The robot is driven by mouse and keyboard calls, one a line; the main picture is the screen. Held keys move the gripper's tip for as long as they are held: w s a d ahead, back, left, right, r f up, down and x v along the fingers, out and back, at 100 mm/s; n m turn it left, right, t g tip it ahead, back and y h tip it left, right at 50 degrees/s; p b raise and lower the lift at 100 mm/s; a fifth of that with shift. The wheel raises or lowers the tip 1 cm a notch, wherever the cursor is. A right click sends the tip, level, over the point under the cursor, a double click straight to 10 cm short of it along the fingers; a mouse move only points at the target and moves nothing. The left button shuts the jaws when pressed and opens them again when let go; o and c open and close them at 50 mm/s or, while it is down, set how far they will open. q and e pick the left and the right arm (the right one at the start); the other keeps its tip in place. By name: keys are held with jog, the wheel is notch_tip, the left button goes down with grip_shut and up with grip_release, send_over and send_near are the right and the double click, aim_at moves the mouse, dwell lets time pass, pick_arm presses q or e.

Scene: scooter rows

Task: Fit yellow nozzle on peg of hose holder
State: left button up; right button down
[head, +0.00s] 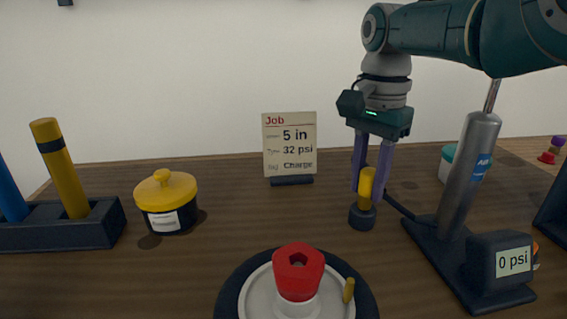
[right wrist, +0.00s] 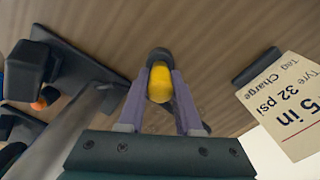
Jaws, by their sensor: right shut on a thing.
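The yellow nozzle (head: 366,188) stands roughly upright between the fingers of my right gripper (head: 372,180), which is shut on it. In the right wrist view the nozzle (right wrist: 160,84) shows between the two purple fingers (right wrist: 160,95). A short dark round holder (head: 362,217) is on the table directly below the nozzle; its rim shows beyond the nozzle in the right wrist view (right wrist: 159,54). The nozzle's lower end appears to meet the holder's top. The peg is hidden, so I cannot tell whether the nozzle is seated on it. My left gripper is out of view.
A grey pump (head: 468,175) with a dark base and a "0 psi" gauge (head: 513,262) stands close on the right, a dark hose beside it. A wheel (head: 232,290) with a red cap (head: 298,270) is in front. A job card (head: 289,145) and yellow-lidded pot (head: 167,200) stand left.

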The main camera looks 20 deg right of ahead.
jog(key=shift+f, duration=0.1)
jog(key=c, duration=0.5)
grip_release()
notch_tip(320, 180, up, 6)
jog(key=p, duration=0.4)
jog(key=shift+r+p, duration=0.3)
jog(key=shift+r, duration=1.65)
